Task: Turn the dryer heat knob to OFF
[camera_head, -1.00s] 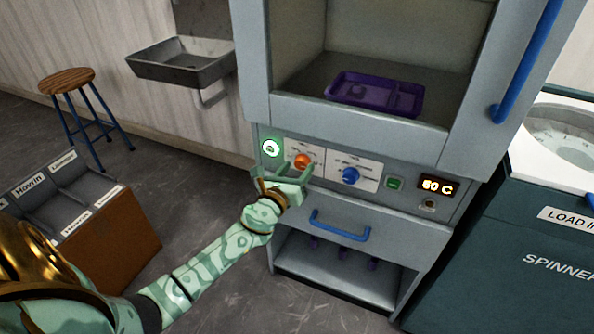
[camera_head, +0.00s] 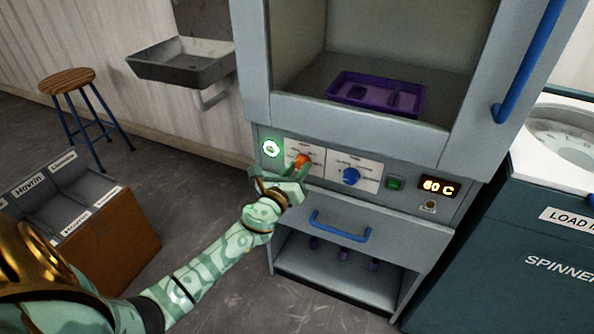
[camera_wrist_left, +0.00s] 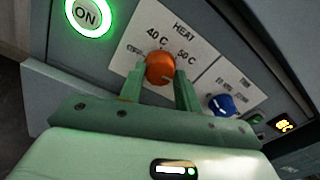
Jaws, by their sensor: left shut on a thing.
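The orange heat knob (camera_head: 302,160) is on the dryer's (camera_head: 248,105) front panel, on a white plate marked HEAT. In the left wrist view, the orange knob (camera_wrist_left: 160,68) sits between the fingers of my left gripper (camera_wrist_left: 160,88), with 40 C and 50 C printed above it. My left gripper (camera_head: 290,171) is shut on the knob in the head view too. The dryer display (camera_head: 438,187) reads 60 C. My right gripper is in neither view.
A lit green ON button (camera_head: 270,148) is left of the knob, a blue knob (camera_head: 351,176) right of it. A blue drawer handle (camera_head: 339,226) is below. A purple tray (camera_head: 376,93) lies in the dryer. A spinner (camera_head: 520,230) stands right, a stool (camera_head: 67,82) left.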

